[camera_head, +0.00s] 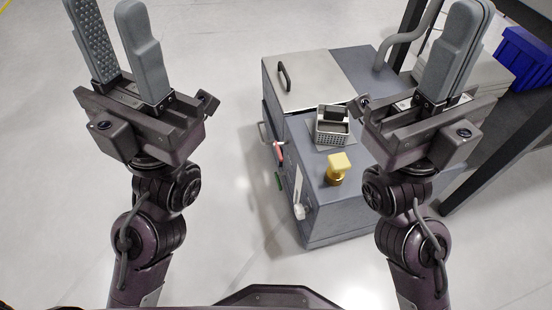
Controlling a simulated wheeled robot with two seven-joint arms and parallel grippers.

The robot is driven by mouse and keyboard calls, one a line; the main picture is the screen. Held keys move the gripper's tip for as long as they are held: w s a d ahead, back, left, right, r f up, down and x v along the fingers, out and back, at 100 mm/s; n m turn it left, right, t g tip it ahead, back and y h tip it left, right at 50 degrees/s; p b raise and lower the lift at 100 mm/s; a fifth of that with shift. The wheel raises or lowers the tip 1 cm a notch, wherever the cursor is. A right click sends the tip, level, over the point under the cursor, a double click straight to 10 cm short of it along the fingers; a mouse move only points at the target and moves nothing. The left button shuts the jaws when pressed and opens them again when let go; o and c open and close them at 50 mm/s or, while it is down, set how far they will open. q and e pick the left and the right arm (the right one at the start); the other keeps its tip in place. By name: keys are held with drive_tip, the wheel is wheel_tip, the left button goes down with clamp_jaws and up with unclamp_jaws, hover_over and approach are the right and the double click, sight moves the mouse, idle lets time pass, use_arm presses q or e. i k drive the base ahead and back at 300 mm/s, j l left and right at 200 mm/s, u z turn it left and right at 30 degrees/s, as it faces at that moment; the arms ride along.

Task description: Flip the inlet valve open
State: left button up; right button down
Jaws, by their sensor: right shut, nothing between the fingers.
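A grey machine cabinet (331,222) stands ahead of me, right of centre. A small red-handled part (279,151), which looks like a valve lever, sits on its left side near the upper edge. A yellow knob (338,169) stands on its top near the front corner. I cannot tell for certain which part is the inlet valve. My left gripper (107,12) is raised at the upper left, open and empty, well apart from the cabinet. My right gripper (468,12) is raised at the upper right, shut and empty; it hides part of the scene behind it.
The cabinet has a pale lid (312,80) with a black handle, and a small grey basket (332,127) on top. A pale round knob (300,211) and a green part (279,181) are on its left side. A blue bin (523,57) is far right. The left floor is clear.

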sight(276, 144)
drive_tip(key=i+j+z, duration=0.1)
drive_tip(key=j+z, duration=0.2)
drive_tip(key=z, duration=0.15)
drive_tip(key=j+z, duration=0.45)
drive_tip(key=k+j+z, duration=0.1)
drive_tip(key=j+z, duration=0.3)
drive_tip(key=j, duration=2.25)
